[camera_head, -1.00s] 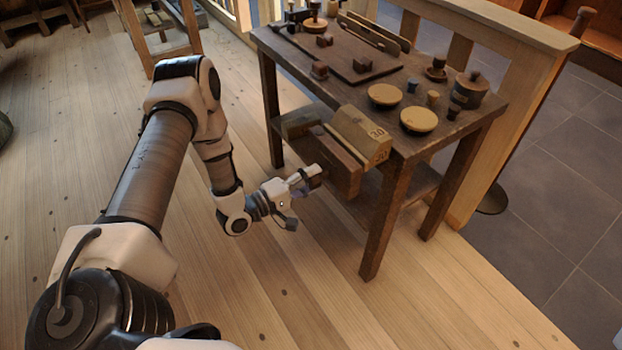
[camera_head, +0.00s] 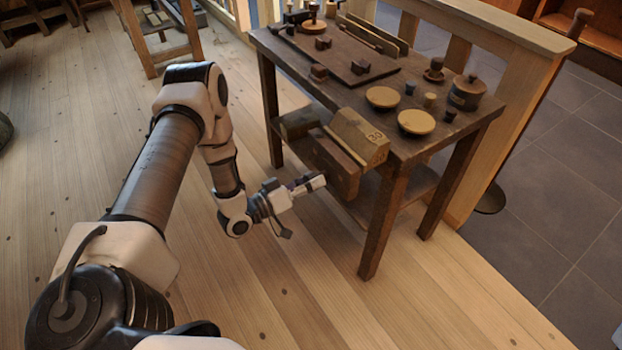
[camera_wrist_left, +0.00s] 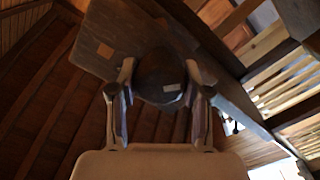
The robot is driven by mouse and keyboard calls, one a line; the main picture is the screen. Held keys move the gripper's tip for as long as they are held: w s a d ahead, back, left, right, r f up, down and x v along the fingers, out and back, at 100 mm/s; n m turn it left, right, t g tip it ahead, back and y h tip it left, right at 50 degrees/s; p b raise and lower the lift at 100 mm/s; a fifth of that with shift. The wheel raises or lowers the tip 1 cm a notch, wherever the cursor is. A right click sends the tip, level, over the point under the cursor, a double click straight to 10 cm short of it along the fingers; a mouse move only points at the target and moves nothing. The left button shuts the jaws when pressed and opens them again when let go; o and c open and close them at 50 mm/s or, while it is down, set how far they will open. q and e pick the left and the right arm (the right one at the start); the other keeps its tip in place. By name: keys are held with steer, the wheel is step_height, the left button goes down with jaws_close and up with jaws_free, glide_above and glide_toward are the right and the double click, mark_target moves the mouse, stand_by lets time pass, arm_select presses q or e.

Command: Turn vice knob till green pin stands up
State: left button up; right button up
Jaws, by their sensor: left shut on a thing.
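The wooden vice hangs on the near side of the workbench; its dark front jaw (camera_head: 335,165) faces my left arm, and it also fills the upper part of the left wrist view (camera_wrist_left: 108,32). My left gripper (camera_head: 316,183) is at that jaw's outer face. In the left wrist view the dark round knob (camera_wrist_left: 158,78), with a small pale mark, sits between the two fingers (camera_wrist_left: 160,95), which are shut on it. In the head view the knob is hidden by the gripper. I cannot make out a green pin. My right gripper is not in view.
A pale block marked 30 (camera_head: 358,135) sits behind the front jaw. The workbench top (camera_head: 400,145) holds two shallow bowls (camera_head: 417,121), a lidded pot (camera_head: 467,92) and several small turned pieces. The plank floor (camera_head: 300,290) before the bench is clear.

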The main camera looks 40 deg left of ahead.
arm_select(q)
steer(key=m+p, duration=0.1)
steer(key=m, duration=0.3)
steer(key=shift+s+f+m, duration=0.1)
steer(key=shift+s+m, duration=0.05)
steer(key=shift+m, duration=0.15)
steer(key=m+p, duration=0.2)
steer(key=m, duration=0.2)
steer(key=shift+m, duration=0.3)
steer(key=m+p, duration=0.2)
steer(key=m, duration=0.2)
steer(key=m+p, duration=0.3)
steer(key=m, duration=0.2)
steer(key=shift+s, duration=0.1)
steer(key=m+p, duration=0.3)
steer(key=m, duration=0.1)
steer(key=shift+d+m, duration=0.1)
steer(key=shift+m, duration=0.2)
steer(key=m+p, duration=0.3)
steer(key=m, duration=0.1)
steer(key=shift+m, duration=0.3)
steer(key=m+p, duration=0.3)
steer(key=m, duration=0.2)
steer(key=shift+f+m+p, duration=0.15)
steer(key=shift+m+p, duration=1.1)
steer(key=shift+m, duration=0.85)
